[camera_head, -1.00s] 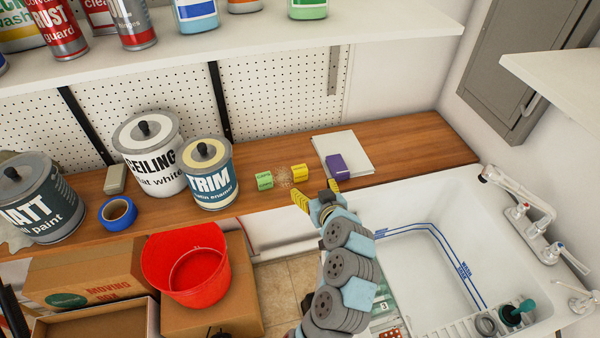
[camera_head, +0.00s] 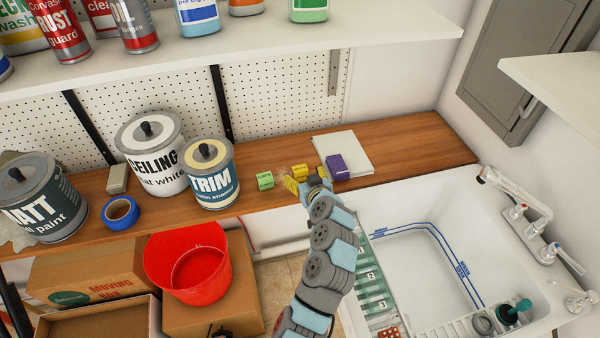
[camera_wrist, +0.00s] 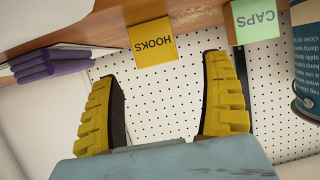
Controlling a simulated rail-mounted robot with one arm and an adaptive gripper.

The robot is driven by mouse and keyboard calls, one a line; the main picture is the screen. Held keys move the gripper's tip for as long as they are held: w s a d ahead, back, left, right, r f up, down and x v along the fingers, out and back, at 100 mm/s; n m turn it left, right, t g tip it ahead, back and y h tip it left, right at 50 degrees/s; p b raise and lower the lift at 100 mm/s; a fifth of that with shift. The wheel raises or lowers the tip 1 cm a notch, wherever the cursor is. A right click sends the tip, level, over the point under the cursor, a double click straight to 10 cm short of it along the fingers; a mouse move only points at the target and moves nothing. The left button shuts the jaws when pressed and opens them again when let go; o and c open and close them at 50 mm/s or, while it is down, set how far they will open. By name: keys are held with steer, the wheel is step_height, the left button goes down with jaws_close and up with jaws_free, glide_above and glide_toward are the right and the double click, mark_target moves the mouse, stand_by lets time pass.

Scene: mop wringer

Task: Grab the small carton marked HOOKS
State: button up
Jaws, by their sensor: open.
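The small yellow carton marked HOOKS (camera_wrist: 153,43) stands on the wooden counter. Its label appears upside down in the wrist view. In the head view the carton (camera_head: 299,172) shows just beyond my fingers, partly hidden by them. My gripper (camera_wrist: 160,75) is open, with its two yellow-padded fingers wide apart and nothing between them. In the wrist view the carton shows above the gap between the fingertips, apart from both. In the head view my gripper (camera_head: 305,181) is at the counter's front edge, close to the carton.
The TRIM can (camera_head: 209,175) stands further left. The sink (camera_head: 410,215) lies at right front, and a shelf (camera_head: 250,45) hangs above.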

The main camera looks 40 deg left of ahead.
mark_target(301, 173)
steer(key=shift+f+p+x, duration=0.2)
steer(key=shift+p+x, duration=0.05)
steer(key=shift+x, duration=0.75)
steer(key=shift+f+p+x, duration=0.15)
steer(key=shift+p+x, duration=0.1)
steer(key=shift+x, duration=0.7)
steer(key=shift+w+a+f, duration=0.25)
steer(key=shift+w+a, duration=0.05)
steer(key=shift+a, duration=0.05)
steer(key=c, duration=1.3)
